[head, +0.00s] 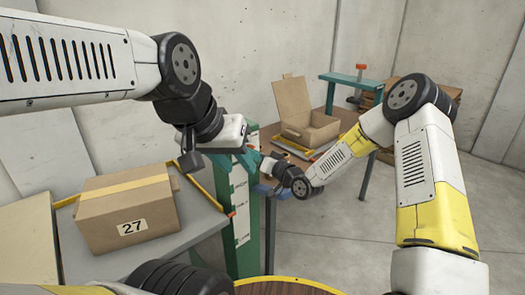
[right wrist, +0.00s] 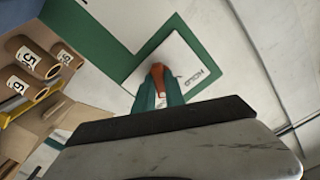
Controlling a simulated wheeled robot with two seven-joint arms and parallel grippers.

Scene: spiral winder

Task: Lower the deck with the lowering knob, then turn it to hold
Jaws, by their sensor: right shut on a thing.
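The lowering knob (right wrist: 158,75) is an orange-red lever on a white plate marked HOLD (right wrist: 185,68) in the right wrist view. The teal fingers of my right gripper (right wrist: 158,92) are shut on it from both sides. In the head view my right arm reaches in to the green and white post (head: 242,205), where the knob itself is hidden. My left gripper (head: 242,158) hangs near the top of this post, above the grey table; its jaw opening is unclear. I cannot tell for certain which surface is the deck.
A closed carton marked 27 (head: 128,212) sits on the grey table (head: 190,222) at left, with yellow rails. An open carton (head: 308,122) stands on a brown table behind. The right wrist view shows several numbered cardboard tubes (right wrist: 32,60). Floor at right is clear.

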